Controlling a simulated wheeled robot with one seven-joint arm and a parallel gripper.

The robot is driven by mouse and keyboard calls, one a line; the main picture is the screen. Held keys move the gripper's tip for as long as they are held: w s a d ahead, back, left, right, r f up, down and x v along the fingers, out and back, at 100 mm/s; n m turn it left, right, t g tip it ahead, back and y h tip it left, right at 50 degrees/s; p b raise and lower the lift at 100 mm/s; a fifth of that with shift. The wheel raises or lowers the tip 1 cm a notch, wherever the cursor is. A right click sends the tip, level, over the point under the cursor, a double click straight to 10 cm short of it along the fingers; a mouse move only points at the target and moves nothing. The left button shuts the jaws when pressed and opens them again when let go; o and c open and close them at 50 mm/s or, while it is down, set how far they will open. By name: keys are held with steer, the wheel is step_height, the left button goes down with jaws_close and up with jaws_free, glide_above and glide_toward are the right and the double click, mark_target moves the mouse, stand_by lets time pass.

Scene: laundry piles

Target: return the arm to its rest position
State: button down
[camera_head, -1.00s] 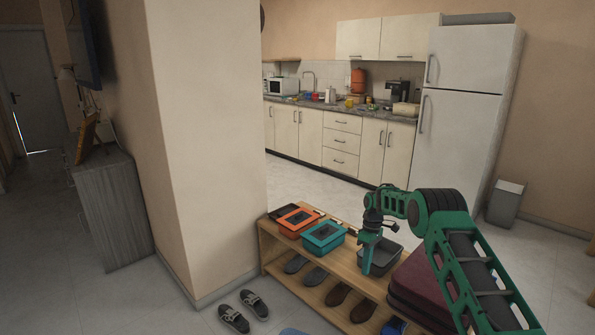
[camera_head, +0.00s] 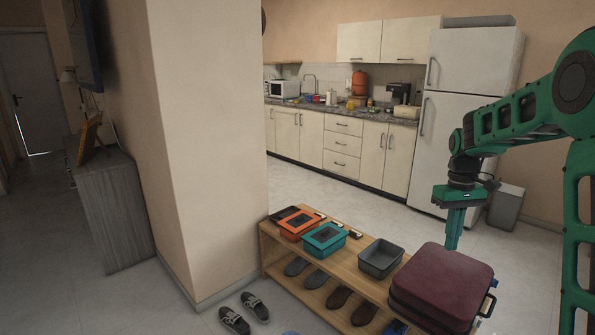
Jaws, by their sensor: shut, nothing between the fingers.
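My green arm comes in from the right edge and is folded, with its elbow high at the right. My gripper (camera_head: 453,241) points straight down, shut and empty, with its fingertips by the far edge of a dark red case (camera_head: 440,283). I cannot tell whether the tips touch the case or are behind it. The case sits at the right end of a wooden shoe bench (camera_head: 366,290).
On the bench stand an open grey bin (camera_head: 380,258), a teal-rimmed box (camera_head: 324,238) and an orange-rimmed box (camera_head: 297,223). Shoes (camera_head: 245,312) lie on the floor at the front left. A wall pillar (camera_head: 205,150) is left of the bench. A fridge (camera_head: 462,130) and grey trash can (camera_head: 505,206) stand behind.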

steer(key=s+d+r+m, duration=0.1)
steer(key=s+r+m, duration=0.1)
steer(key=s, duration=0.7)
steer(key=s+d+r+m, duration=0.1)
steer(key=s+r+m, duration=0.1)
steer(key=s, duration=0.6)
steer(key=s+a+f+m, duration=0.1)
steer(key=s+f+m, duration=0.1)
steer(key=s, duration=0.7)
steer(key=s+f+m+t, duration=0.1)
steer(key=s, duration=0.9)
steer(key=shift+a+f+m, duration=0.4)
